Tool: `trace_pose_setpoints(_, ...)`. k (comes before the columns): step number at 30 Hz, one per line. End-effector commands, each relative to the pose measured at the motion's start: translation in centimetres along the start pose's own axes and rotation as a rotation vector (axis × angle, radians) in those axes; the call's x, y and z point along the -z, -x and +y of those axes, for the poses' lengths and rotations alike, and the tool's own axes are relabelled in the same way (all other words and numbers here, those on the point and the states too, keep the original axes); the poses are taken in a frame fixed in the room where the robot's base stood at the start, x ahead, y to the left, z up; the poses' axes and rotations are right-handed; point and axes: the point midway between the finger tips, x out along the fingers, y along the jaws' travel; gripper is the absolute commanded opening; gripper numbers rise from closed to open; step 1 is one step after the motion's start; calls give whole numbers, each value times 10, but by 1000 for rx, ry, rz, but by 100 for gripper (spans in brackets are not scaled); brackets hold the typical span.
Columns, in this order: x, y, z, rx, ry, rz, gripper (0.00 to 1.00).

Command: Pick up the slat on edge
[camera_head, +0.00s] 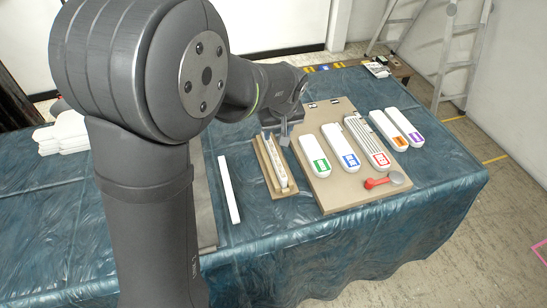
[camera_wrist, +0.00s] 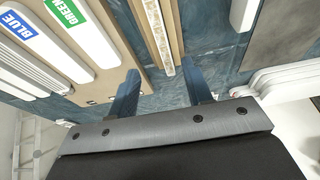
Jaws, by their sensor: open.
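A narrow cream slat with a mottled, patterned strip (camera_head: 277,163) stands in a tan wooden holder (camera_head: 259,160), between its side rails. It shows in the wrist view as a patterned strip (camera_wrist: 155,28). My gripper (camera_head: 284,132) is open and empty above the far end of the holder. In the wrist view the two fingertips (camera_wrist: 161,72) are apart, with the slat's near end showing between them. I cannot tell the height gap. A plain white bar (camera_head: 229,189) lies on the cloth left of the holder, apart from it; it also shows in the wrist view (camera_wrist: 244,14).
A tan board (camera_head: 318,190) right of the holder bears labelled white pieces, including a green-labelled (camera_head: 314,157) and a blue-labelled one (camera_head: 341,146). A red-handled tool (camera_head: 377,183) lies near its front. White stacked pieces (camera_head: 62,132) are at left. Blue cloth in front is clear.

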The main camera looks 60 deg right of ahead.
Motion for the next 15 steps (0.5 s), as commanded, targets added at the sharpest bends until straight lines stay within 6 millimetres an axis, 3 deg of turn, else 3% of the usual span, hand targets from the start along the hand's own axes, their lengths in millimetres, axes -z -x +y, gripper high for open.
trace_pose_setpoints(6,0,-47,-1,3,0,-3,45)
trace_pose_setpoints(15,0,-76,-1,1,0,-1,45)
